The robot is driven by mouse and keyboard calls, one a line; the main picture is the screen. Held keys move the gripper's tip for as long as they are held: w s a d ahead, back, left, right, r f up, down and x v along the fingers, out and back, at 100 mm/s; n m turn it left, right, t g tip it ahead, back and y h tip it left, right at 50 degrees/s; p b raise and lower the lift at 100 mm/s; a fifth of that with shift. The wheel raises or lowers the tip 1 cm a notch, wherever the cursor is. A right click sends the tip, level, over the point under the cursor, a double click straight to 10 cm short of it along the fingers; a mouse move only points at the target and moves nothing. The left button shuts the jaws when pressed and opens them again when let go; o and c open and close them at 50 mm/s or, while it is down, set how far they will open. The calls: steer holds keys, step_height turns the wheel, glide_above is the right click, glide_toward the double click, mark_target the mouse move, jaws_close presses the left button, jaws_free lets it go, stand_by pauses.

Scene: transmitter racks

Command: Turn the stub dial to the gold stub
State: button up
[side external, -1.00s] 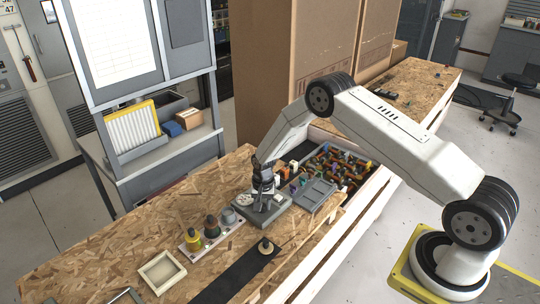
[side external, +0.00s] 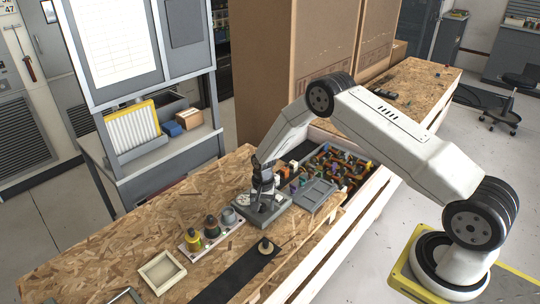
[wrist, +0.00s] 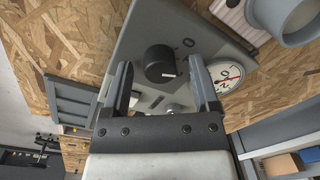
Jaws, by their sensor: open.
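A round black dial (wrist: 160,63) with a white pointer mark on its edge sits on a grey panel (wrist: 138,38) in the wrist view. My gripper (wrist: 163,80) is open, with one finger on each side of the dial and gaps between. In the side external view my gripper (side external: 262,200) is down over the grey panel (side external: 277,213) and hides the dial. Small marks and a silvery round part show on the panel around the dial. I cannot tell which of them is the gold stub.
A white-faced gauge (wrist: 226,77) with a red needle is right of the dial. Yellow (side external: 193,240), dark (side external: 211,227) and grey (side external: 228,215) pieces stand on a white strip left of the panel. A bin of coloured parts (side external: 345,165) lies behind.

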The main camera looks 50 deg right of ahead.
mark_target(263, 205)
steer(key=shift+r, duration=0.2)
steer(key=shift+s+d+r, duration=0.1)
steer(key=shift+r, duration=3.6)
steer(key=shift+r, duration=0.1)
steer(key=shift+s+r, duration=0.15)
steer(key=shift+r, duration=0.05)
steer(key=s+a+r+n+t, duration=0.1)
steer(key=s+a+r+n, duration=0.35)
steer(key=s+r, duration=0.55)
steer(key=s+a+r+n, duration=0.1)
steer(key=s+r+n, duration=0.2)
steer(key=s, duration=0.3)
steer(key=s+a+r+n+t, duration=0.1)
steer(key=s+r+n, duration=0.2)
steer(key=s, duration=0.4)
steer(key=shift+a, duration=0.3)
